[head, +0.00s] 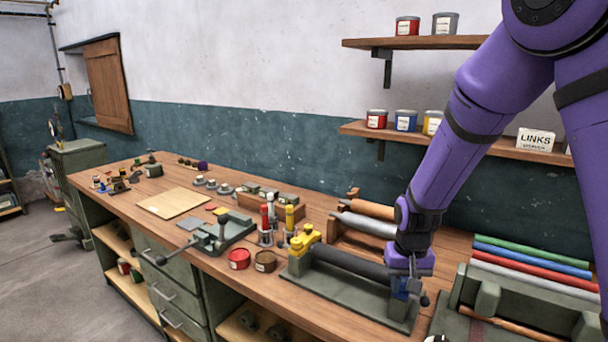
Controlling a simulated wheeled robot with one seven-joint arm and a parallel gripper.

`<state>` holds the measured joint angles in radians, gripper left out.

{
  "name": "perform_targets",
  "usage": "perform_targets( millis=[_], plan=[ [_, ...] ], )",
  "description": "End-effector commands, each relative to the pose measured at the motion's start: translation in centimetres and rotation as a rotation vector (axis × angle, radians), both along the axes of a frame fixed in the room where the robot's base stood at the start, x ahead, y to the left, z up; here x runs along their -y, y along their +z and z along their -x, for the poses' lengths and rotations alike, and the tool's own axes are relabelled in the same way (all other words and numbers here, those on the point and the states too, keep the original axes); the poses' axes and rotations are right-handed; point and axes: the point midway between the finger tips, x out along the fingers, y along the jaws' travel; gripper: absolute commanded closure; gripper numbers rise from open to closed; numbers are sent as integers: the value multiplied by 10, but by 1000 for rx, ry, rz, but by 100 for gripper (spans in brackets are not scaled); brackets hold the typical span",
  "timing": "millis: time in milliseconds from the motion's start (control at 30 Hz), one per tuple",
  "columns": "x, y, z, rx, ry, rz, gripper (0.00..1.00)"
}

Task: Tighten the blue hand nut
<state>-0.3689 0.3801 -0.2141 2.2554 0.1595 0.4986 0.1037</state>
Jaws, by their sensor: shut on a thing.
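The blue hand nut (413,287) is at the right end of a grey-green fixture (330,290) on the workbench. Only a small blue part of it shows below my purple gripper. My gripper (407,284) points down at that end and is shut on the blue hand nut. The jaws and most of the nut are hidden by the wrist, so the nut's seating cannot be told. A dark roller (350,262) lies along the fixture, with a yellow clamp (304,241) at its left end.
Right of the fixture, a rack (488,297) holds green, blue, red and grey rolls. Behind it lie a grey roll (366,224) and an orange one. Red (239,259) and brown tins stand at left, beside a vise (217,233). A wooden board (172,202) lies farther left.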

Motion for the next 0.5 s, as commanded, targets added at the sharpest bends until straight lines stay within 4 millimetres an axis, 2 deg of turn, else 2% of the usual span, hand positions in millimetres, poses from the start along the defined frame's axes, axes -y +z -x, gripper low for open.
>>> perform_targets(
  millis=[33,67,500],
  plan=[
    [-8,-7,10,-31,17,0,100],
    [-8,-5,11,-32,17,0,100],
    [-5,43,7,-21,10,0,100]
  ],
)
